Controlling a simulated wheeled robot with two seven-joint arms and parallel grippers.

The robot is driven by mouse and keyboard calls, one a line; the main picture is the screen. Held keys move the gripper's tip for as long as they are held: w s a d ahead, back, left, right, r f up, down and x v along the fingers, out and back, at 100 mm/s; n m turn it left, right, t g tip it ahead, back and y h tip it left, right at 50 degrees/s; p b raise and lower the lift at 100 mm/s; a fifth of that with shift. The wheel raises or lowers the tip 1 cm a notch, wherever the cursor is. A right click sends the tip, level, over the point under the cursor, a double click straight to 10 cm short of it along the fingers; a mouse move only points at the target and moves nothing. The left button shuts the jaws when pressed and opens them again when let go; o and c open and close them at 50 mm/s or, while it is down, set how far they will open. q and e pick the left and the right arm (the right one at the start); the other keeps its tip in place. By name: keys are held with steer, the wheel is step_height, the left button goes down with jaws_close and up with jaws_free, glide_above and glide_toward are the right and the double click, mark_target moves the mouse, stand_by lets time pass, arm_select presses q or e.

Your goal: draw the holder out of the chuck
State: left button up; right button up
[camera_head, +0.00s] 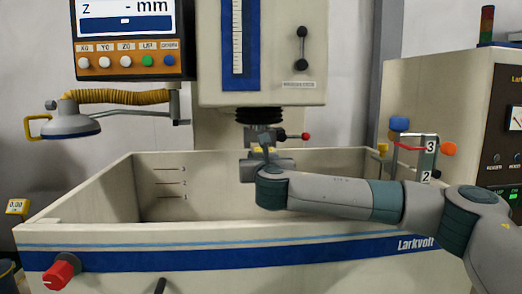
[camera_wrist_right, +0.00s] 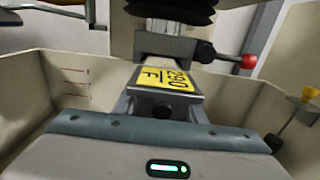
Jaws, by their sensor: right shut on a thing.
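The chuck (camera_head: 262,137) hangs under the black bellows of the machine head; its lever ends in a red knob (camera_head: 305,136). In the right wrist view the chuck (camera_wrist_right: 172,46) is a grey block with the red-knobbed lever (camera_wrist_right: 248,62) to its right. The holder (camera_wrist_right: 160,80), a grey block with a yellow label, is directly below the chuck; I cannot tell whether there is a gap between them. My right gripper (camera_wrist_right: 165,108) is shut on the holder. My left gripper is out of view.
The open cream tank (camera_head: 90,195) surrounds the work area, its front wall below my right arm. A lamp (camera_head: 70,122) hangs at the left. A rack (camera_head: 427,160) with coloured knobs stands at the right rim. The tank's left side is clear.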

steer(key=shift+s+r, duration=0.1)
steer(key=shift+s, duration=0.95)
steer(key=shift+s, duration=0.1)
